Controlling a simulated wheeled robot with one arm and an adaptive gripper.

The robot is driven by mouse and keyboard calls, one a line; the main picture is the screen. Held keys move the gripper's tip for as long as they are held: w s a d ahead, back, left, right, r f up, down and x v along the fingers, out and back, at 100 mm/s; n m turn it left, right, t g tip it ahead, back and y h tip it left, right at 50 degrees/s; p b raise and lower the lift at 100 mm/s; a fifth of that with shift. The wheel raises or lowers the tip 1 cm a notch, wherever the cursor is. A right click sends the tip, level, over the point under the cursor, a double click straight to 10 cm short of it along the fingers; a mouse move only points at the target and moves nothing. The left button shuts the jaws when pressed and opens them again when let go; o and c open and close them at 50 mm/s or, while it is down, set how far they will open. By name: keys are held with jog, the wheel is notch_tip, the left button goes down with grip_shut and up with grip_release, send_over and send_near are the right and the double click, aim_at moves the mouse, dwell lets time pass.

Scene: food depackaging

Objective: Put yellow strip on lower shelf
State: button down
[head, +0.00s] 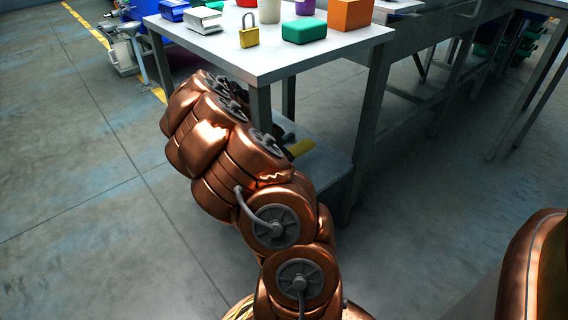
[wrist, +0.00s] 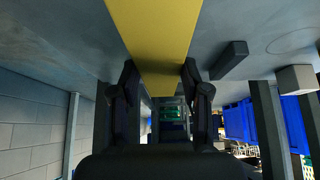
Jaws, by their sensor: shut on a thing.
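The yellow strip (wrist: 155,35) runs from between my gripper's fingers to the top edge of the wrist view. My gripper (wrist: 161,80) is shut on it, one dark finger on each side. In the head view a small part of the strip (head: 301,147) shows beside my copper arm, over the lower shelf (head: 328,168) under the table. My arm hides most of my gripper and much of the shelf there. I cannot tell whether the strip touches the shelf.
The white tabletop (head: 300,52) above the shelf holds a padlock (head: 249,32), a green block (head: 304,31), an orange box (head: 350,14) and other items. A table leg (head: 370,110) stands right of the shelf. A dark block (wrist: 230,59) lies beside the strip.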

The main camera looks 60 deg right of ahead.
jog(key=shift+f+b, duration=0.9)
jog(key=shift+f, duration=0.9)
jog(key=shift+f, duration=0.2)
jog(key=c, duration=0.6)
grip_release()
jog(key=shift+s, duration=0.1)
jog(key=shift+o, duration=0.2)
jog(key=shift+r, duration=0.5)
jog(key=p+v, duration=0.3)
jog(key=v, duration=0.7)
jog(key=shift+p, duration=0.3)
jog(key=shift+a+r, duration=0.45)
jog(key=shift+r, duration=0.1)
jog(key=shift+w, duration=0.2)
